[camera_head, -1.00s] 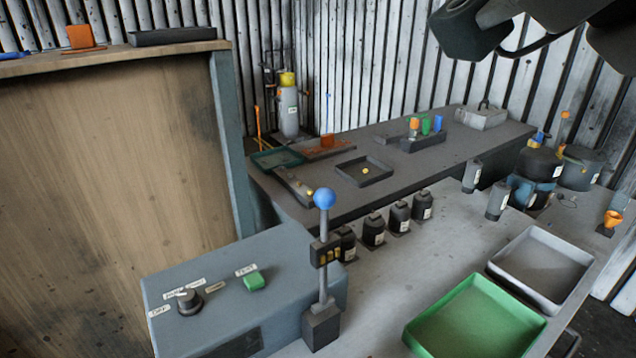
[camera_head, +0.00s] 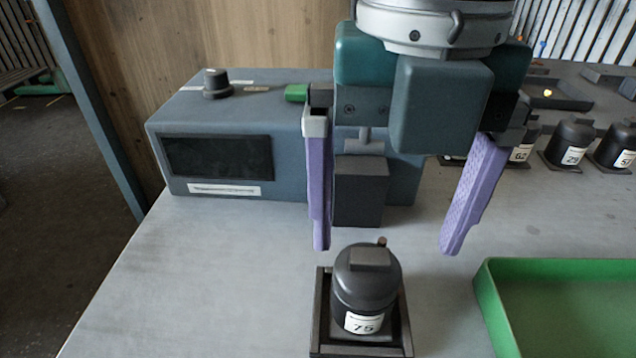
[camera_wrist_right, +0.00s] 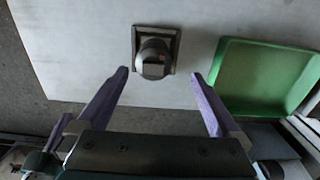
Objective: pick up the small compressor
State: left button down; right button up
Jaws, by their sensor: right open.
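The small compressor (camera_head: 365,283) is a dark, rounded canister with a flat block on top and a white label reading 75. It stands upright in a square dark holder (camera_head: 407,325) on the grey table. My right gripper (camera_head: 385,248) is open and empty, its two purple fingers wide apart, above and behind the compressor in the head view. In the right wrist view the compressor (camera_wrist_right: 153,62) shows ahead of the open fingers (camera_wrist_right: 160,75), roughly midway between them and not touched. My left gripper is not in view.
A green tray (camera_head: 484,300) lies just right of the holder. A blue-grey box (camera_head: 215,190) with a knob, green button and dark panel stands behind. Several similar dark canisters (camera_head: 570,140) stand at the back right. The table left of the holder is clear.

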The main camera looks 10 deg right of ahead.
aim_at(369, 264)
jog(key=f, duration=0.5)
jog(key=a+f, duration=0.1)
jog(key=f, duration=0.2)
grip_shut()
dwell(0.7)
jog(key=shift+w+r, duration=0.1)
